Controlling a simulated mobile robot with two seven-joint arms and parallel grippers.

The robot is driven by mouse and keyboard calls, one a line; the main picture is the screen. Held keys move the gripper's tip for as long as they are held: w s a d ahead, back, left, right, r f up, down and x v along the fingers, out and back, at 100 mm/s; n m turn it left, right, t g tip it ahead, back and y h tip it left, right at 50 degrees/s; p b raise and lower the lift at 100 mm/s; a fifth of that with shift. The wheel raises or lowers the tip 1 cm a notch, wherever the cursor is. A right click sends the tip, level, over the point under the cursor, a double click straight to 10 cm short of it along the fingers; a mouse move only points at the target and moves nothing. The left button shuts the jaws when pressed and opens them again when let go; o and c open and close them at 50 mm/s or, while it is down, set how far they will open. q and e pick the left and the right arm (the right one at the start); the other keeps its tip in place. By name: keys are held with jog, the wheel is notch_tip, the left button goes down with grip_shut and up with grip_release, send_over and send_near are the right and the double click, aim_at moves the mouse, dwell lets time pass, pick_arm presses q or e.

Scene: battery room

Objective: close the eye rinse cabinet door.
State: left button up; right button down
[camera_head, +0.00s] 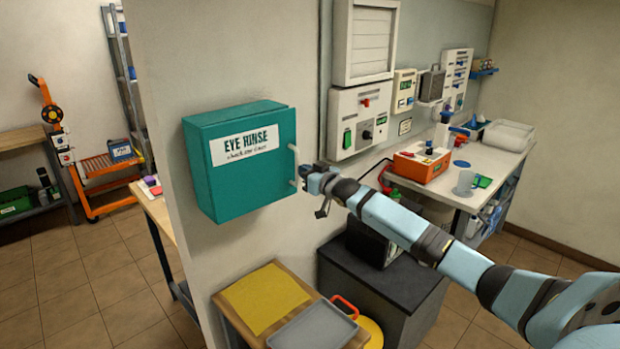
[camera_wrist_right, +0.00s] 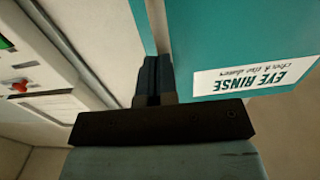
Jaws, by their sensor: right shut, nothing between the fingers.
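The teal eye rinse cabinet (camera_head: 205,180) hangs on the pale wall left of the middle in the head view. Its door (camera_head: 250,185), with a white EYE RINSE label, covers the front and looks shut or almost shut; I cannot tell if it is flush. A pale upright handle (camera_head: 293,165) is at its right edge. My right gripper (camera_head: 307,174) is shut and empty, just right of the handle. In the wrist view the shut fingers (camera_wrist_right: 153,78) point at the door's (camera_wrist_right: 225,40) handle edge; contact is unclear. My left gripper is out of view.
A white control box (camera_head: 360,118) is on the wall right of the cabinet. Below are a small wooden table (camera_head: 225,305) with a yellow mat and grey tray, and a dark cabinet (camera_head: 395,290). A workbench (camera_head: 500,165) stands at the right. Wall beneath the cabinet is clear.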

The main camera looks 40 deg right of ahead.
jog(key=shift+w+d, duration=0.15)
jog(key=shift+w, duration=0.35)
jog(key=shift+w+d, duration=0.15)
jog(key=shift+w, duration=0.35)
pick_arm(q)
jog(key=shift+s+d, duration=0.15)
pick_arm(e)
jog(key=shift+r, duration=0.25)
